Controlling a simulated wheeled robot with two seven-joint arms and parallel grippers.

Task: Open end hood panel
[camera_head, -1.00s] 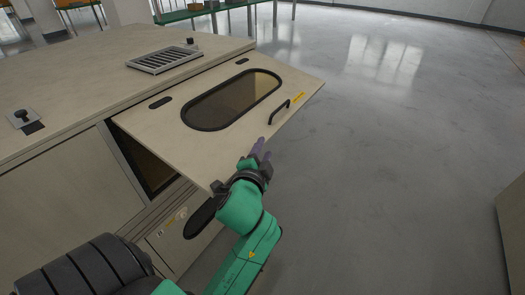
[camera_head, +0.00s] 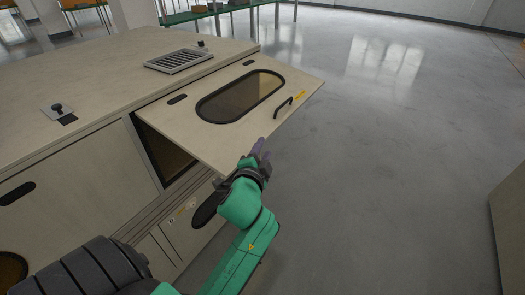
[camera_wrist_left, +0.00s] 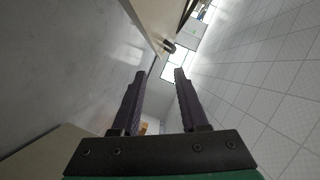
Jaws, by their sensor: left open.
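The end hood panel (camera_head: 215,138) is a beige panel with a dark-framed oval window (camera_head: 240,97). It is swung up and out from the cabinet, standing nearly level with the cabinet top. Its black bar handle (camera_head: 284,107) is near the outer edge, beside a yellow label. My left gripper (camera_head: 258,153) is just below the panel's near outer edge; I cannot tell whether it touches. In the left wrist view its two fingers (camera_wrist_left: 156,95) are apart with nothing between them. My right gripper is not in view.
The cabinet (camera_head: 85,90) fills the left, with a metal vent grille (camera_head: 180,60) and a black knob (camera_head: 57,109) on top. A dark opening (camera_head: 165,155) shows under the panel. The grey floor (camera_head: 390,160) at right is clear. A beige box edge (camera_head: 508,225) stands at far right.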

